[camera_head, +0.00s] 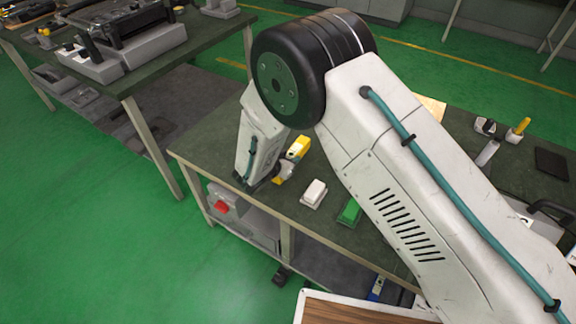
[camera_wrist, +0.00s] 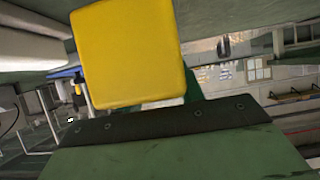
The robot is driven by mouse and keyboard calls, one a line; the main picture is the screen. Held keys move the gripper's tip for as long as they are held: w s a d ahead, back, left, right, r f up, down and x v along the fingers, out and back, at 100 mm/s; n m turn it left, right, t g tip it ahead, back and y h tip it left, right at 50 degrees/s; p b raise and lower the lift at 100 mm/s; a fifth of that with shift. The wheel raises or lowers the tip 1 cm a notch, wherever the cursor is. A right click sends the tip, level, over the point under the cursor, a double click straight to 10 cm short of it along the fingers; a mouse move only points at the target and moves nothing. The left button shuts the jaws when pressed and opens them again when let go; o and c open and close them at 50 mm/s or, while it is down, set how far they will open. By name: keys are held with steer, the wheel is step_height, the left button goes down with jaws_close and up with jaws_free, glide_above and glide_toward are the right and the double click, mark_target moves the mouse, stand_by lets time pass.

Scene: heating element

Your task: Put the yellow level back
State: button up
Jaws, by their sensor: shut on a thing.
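The yellow level (camera_head: 298,148) shows beside the lower end of my arm, near the front left part of the dark workbench (camera_head: 212,138). In the wrist view the level (camera_wrist: 128,52) is a big yellow block with rounded corners, close to the camera. My gripper (camera_head: 276,178) is shut on the level. The fingers are small and partly hidden by the arm in the head view, so their exact contact with it does not show. I cannot tell whether the level touches the bench top.
A white block (camera_head: 314,193) and a green block (camera_head: 350,212) lie to the right of my gripper. A yellow-handled tool (camera_head: 518,129) and a black flat item (camera_head: 552,163) lie farther right. Another bench (camera_head: 150,75) with equipment stands at upper left.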

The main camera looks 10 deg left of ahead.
steer(key=shift+f, duration=1.95)
steer(key=shift+f, duration=0.1)
steer(key=o, duration=1.2)
steer(key=v, duration=1.2)
steer(key=shift+w, duration=0.1)
